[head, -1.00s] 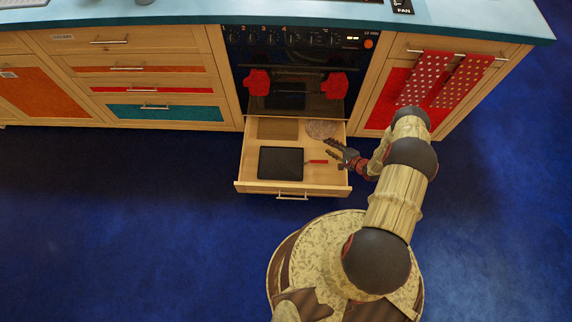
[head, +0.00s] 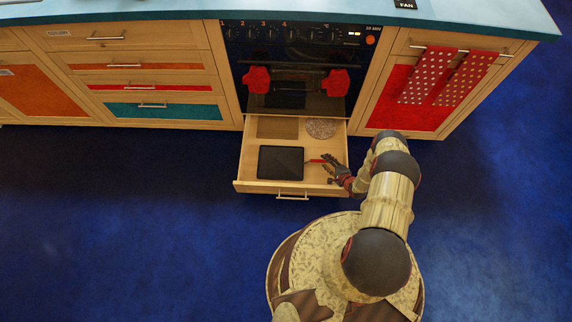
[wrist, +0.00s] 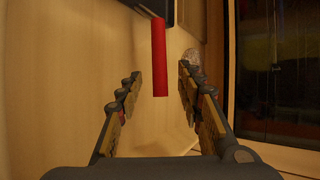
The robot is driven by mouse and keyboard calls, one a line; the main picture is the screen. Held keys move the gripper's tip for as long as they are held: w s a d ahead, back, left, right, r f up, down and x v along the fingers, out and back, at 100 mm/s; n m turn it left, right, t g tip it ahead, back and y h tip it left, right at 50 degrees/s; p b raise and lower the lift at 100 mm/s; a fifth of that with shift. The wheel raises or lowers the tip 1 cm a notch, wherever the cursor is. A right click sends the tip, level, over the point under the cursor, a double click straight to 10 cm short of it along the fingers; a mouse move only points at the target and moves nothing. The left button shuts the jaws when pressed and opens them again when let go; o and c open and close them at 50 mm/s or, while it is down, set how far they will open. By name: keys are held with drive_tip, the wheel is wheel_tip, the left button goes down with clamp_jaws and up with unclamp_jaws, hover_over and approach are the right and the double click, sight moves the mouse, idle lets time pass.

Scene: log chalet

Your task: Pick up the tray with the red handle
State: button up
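The tray (head: 280,162) is black and rectangular. It lies flat in the open drawer below the oven, with its red handle (head: 315,161) pointing right. In the wrist view the red handle (wrist: 159,60) hangs down from the top between my two fingers, and only a dark edge of the tray (wrist: 148,6) shows. My gripper (head: 328,165) is open at the right end of the handle; in the wrist view my gripper (wrist: 160,88) has a clear gap on each side of the handle. I cannot tell its exact height above the drawer floor.
The pulled-out wooden drawer (head: 250,182) has low walls around the tray. A brown board (head: 277,127) and a round patterned item (head: 321,128) lie at its back. The oven (head: 300,45) with red mitts stands behind. Blue floor (head: 120,220) is clear at left.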

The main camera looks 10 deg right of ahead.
drive_tip(key=shift+x, duration=0.85)
drive_tip(key=shift+c, duration=0.5)
drive_tip(key=c, duration=0.7)
clamp_jaws()
